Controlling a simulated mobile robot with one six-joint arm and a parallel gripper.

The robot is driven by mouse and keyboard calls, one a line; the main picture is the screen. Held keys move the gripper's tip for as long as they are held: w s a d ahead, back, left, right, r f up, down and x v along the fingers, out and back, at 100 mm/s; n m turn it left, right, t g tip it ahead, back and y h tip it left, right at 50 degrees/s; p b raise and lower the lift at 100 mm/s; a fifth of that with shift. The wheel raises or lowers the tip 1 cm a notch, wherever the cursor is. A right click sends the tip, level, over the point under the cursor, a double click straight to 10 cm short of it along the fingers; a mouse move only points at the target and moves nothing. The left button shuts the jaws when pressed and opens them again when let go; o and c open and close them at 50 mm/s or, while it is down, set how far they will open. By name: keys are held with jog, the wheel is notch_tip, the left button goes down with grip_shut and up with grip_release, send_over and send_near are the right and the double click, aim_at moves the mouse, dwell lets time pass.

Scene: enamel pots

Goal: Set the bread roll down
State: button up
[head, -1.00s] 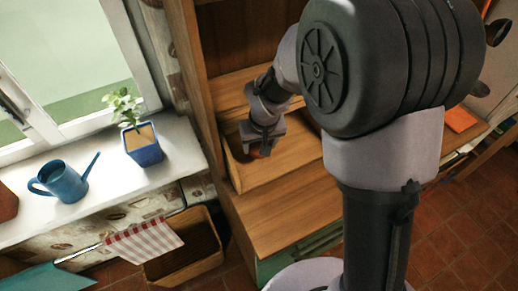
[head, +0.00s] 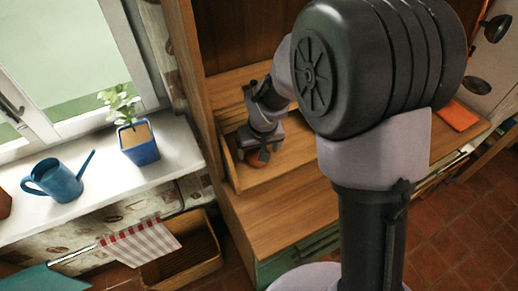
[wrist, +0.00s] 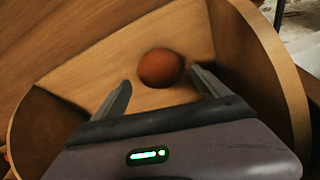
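The bread roll (wrist: 161,68) is a round, reddish-brown ball. In the wrist view it sits on pale wood, just beyond and between my fingertips. My gripper (wrist: 160,86) is open, with a gap on both sides of the roll. In the head view my gripper (head: 262,150) points down inside a wooden compartment on the cabinet. The roll (head: 257,159) shows partly beneath it, the rest hidden by the gripper.
Curved wooden side walls (wrist: 268,65) stand close around the gripper. The wooden counter (head: 270,215) in front is bare. A windowsill (head: 100,180) at left holds a blue watering can (head: 58,180) and a potted plant (head: 138,142). A basket (head: 185,262) with a striped cloth (head: 142,242) is below.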

aim_at(260, 164)
jog(key=shift+s+f, duration=0.15)
jog(key=shift+f, duration=0.15)
jog(key=r+p, duration=0.2)
jog(key=r, duration=0.1)
jog(key=shift+w+a+r, duration=0.1)
jog(key=shift+w+r, duration=0.1)
jog(key=s+d+r+m+t+p, duration=0.1)
jog(key=s+d+r+m+p, duration=0.1)
jog(key=s+r, duration=0.5)
jog(key=s+d+r+m+p, duration=0.1)
jog(key=s+d+r, duration=0.25)
jog(key=r, duration=0.85)
jog(key=s+d+r+m+t+y, duration=0.1)
jog(key=s+r+m, duration=0.2)
jog(key=s, duration=0.9)
jog(key=shift+m+t, duration=0.3)
jog(key=shift+s+d, duration=0.1)
